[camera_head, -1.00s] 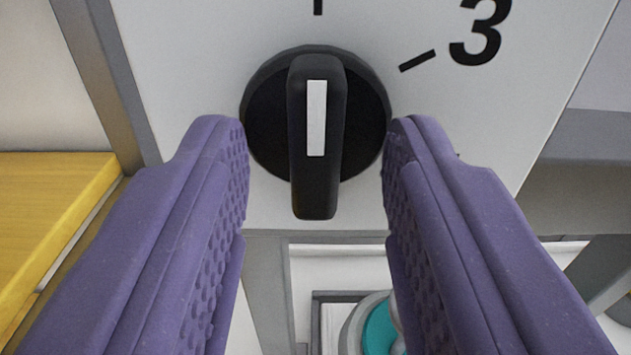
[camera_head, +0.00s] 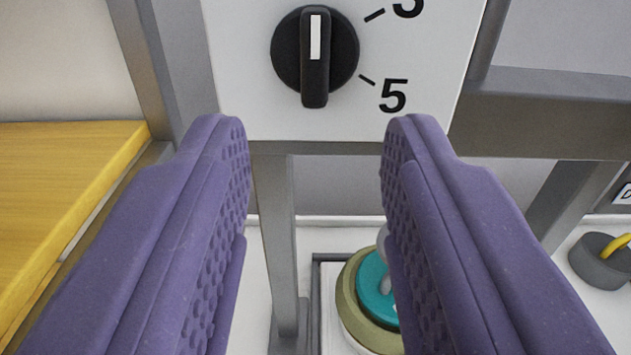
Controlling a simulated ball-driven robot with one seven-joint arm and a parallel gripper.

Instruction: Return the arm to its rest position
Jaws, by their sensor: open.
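My gripper (camera_head: 315,135) is open, with its two purple textured fingers wide apart and nothing between them. A black rotary knob (camera_head: 288,62) with a white pointer stripe sits on a white panel (camera_head: 240,105), above and beyond the fingertips. The stripe points straight up. The marks 5 and part of a 3 show to the knob's right. The fingers are apart from the knob. The rest of my arm is not in view.
A yellow wooden surface (camera_head: 60,185) is at the left. Grey metal posts (camera_head: 278,230) and a rail (camera_head: 560,120) frame the panel. Below, a round olive and teal object (camera_head: 350,300) is partly hidden by the right finger. A grey round weight-like object (camera_head: 598,262) is at the right.

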